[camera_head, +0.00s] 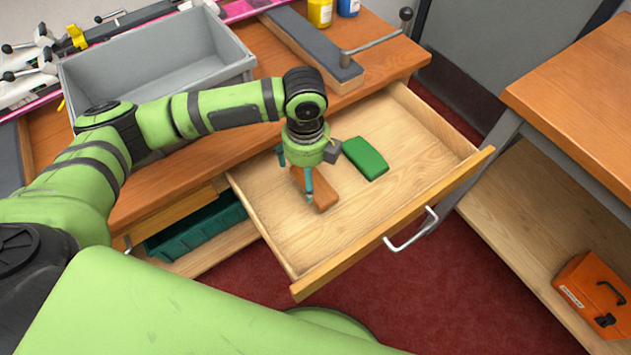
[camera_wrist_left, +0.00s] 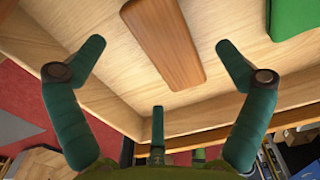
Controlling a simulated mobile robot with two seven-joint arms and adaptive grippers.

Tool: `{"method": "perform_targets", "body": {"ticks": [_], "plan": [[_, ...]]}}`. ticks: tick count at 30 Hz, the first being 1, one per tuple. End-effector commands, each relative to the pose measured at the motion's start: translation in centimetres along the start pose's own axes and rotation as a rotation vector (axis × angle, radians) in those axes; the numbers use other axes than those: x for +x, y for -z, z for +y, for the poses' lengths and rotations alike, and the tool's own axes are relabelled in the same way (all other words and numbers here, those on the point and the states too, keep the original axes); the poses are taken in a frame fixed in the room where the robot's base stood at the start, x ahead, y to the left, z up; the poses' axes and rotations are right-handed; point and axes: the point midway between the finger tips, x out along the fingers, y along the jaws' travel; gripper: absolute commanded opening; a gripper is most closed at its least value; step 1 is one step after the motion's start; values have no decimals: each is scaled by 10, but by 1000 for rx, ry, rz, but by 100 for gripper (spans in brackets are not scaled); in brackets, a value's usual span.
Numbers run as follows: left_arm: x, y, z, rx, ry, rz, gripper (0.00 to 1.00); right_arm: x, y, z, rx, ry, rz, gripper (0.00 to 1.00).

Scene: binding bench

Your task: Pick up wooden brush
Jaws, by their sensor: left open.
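The wooden brush (camera_head: 322,192) is a brown, oblong piece lying on the floor of the open drawer (camera_head: 388,206). My left gripper (camera_head: 296,176) points down into the drawer over the brush and hides part of it. In the left wrist view the brush (camera_wrist_left: 164,42) lies ahead of the gripper (camera_wrist_left: 160,62), between its two spread side fingers. The fingers are apart and hold nothing. Whether any finger touches the brush cannot be told. My right gripper is not in view.
A green block (camera_head: 365,158) lies in the drawer just right of the brush. A grey bin (camera_head: 160,67) stands on the bench behind my left arm. The drawer's front panel (camera_head: 395,222) rises nearer me. An orange case (camera_head: 592,296) sits on the right shelf.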

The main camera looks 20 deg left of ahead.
Motion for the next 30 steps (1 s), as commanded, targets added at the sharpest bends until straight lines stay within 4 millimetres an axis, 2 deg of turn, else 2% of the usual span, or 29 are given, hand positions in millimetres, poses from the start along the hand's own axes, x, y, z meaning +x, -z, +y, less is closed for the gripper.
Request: {"method": "perform_targets", "body": {"ticks": [5, 10, 15, 19, 20, 21, 23, 24, 25, 30], "plan": [[24, -1, -1, 0, -3, 1, 100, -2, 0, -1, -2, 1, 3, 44], [47, -2, -1, 0, -2, 0, 100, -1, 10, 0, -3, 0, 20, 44], [53, -2, -1, 2, 0, -1, 100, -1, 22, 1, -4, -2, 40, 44], [53, -2, -1, 2, 1, -1, 100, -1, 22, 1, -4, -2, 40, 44], [53, -2, -1, 2, 1, -1, 96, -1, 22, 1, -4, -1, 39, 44], [53, -2, -2, 2, 1, -1, 80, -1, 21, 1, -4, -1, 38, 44], [53, -2, -2, 2, 1, -1, 56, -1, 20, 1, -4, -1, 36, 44], [53, -2, -2, 2, 1, -1, 40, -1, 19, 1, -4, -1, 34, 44], [53, -2, -2, 2, 1, -1, 36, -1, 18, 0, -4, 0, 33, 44], [53, -2, -2, 2, 1, -1, 35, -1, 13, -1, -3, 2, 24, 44]]}}
